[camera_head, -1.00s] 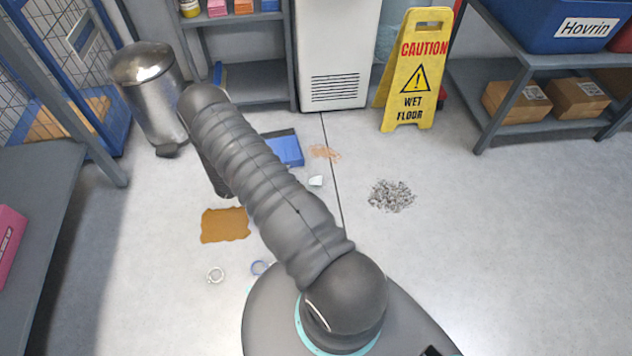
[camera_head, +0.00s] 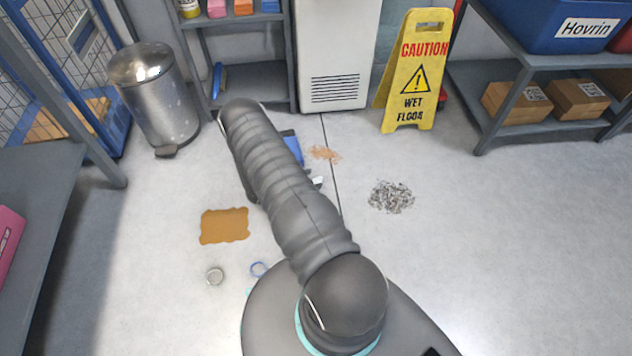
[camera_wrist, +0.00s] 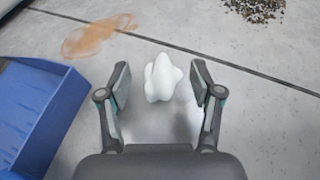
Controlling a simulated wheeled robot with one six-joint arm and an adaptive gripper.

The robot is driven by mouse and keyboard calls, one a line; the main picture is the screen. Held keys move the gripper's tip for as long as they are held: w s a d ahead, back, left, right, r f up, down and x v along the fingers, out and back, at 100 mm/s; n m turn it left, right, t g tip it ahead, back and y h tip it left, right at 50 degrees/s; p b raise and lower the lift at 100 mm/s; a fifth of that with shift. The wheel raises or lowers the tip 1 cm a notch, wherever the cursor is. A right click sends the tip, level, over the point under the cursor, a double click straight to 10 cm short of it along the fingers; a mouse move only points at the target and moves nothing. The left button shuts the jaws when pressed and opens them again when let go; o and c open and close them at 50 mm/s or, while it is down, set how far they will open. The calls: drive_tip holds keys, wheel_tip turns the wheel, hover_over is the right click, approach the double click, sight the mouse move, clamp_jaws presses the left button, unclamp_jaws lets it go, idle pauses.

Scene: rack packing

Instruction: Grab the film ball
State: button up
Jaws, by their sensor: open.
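The film ball is a crumpled white lump (camera_wrist: 162,78) on the floor in the wrist view. It lies between the two fingers of my gripper (camera_wrist: 160,88), near the fingertips. My gripper is open, with a gap on each side of the ball. In the head view only a small white part of the ball (camera_head: 318,181) shows beside my arm. My arm hides the gripper there.
A blue dustpan-like object (camera_wrist: 38,112) lies just left of my gripper. An orange-brown spill (camera_wrist: 95,38) and a grey debris pile (camera_wrist: 256,9) lie beyond. A brown patch (camera_head: 225,225), a trash can (camera_head: 155,95) and a caution sign (camera_head: 414,70) stand around the floor.

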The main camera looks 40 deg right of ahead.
drive_tip(key=x, duration=0.5)
drive_tip(key=shift+a+f, duration=0.1)
drive_tip(key=shift+f, duration=0.05)
drive_tip(key=c, duration=0.7)
